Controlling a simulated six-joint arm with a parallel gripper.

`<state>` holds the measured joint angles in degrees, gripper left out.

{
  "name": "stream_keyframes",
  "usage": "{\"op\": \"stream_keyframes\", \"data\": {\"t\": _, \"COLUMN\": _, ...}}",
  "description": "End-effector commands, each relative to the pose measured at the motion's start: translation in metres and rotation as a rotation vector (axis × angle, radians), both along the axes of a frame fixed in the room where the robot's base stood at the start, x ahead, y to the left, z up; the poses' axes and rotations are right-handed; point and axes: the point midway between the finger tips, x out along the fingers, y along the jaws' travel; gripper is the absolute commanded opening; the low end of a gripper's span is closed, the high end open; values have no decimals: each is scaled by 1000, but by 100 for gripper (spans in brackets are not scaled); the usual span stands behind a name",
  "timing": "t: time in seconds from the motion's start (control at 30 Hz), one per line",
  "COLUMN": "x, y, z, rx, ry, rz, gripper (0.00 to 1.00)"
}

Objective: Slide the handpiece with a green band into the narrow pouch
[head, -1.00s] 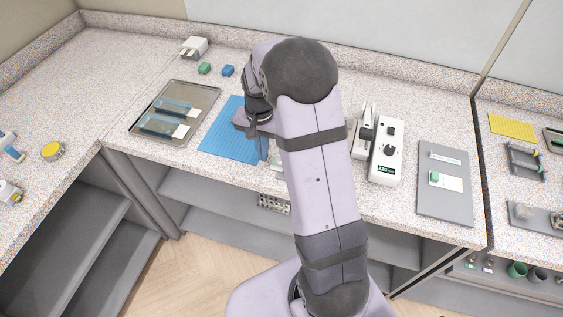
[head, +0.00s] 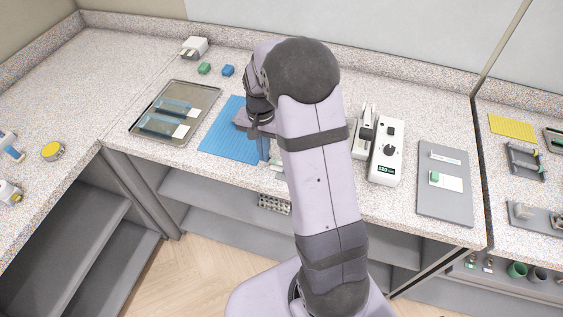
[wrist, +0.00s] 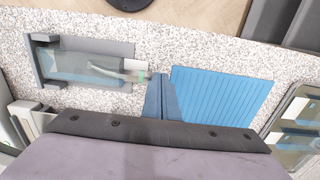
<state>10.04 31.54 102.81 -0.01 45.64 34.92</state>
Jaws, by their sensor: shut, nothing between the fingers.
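In the wrist view a clear bluish pouch (wrist: 80,66) lies in a grey holder (wrist: 46,62) on the speckled counter. A pale handpiece (wrist: 120,70) with a green band (wrist: 143,75) lies along it, its far part seeming to be inside the pouch and its banded end sticking out at the right. My gripper (wrist: 160,92) is shut and empty, its blue fingers just right of the banded end; whether they touch it I cannot tell. In the head view my gripper (head: 263,148) is over the blue mat's right edge, and my arm hides most of the holder.
The ribbed blue mat (head: 226,140) lies left of my gripper. A metal tray (head: 203,98) with two pouches is further left. A white sealer (head: 386,153) and a grey board (head: 445,200) stand right of my arm. The counter's front edge is close.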

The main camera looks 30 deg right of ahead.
Motion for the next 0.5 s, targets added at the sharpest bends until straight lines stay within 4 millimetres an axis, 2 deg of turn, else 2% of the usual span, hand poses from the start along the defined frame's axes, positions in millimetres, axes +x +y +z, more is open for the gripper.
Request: {"op": "stream_keyframes", "data": {"t": 0.5, "x": -5, "y": -6, "z": 0, "rx": 0, "ry": 0, "rz": 0, "gripper": 0}}
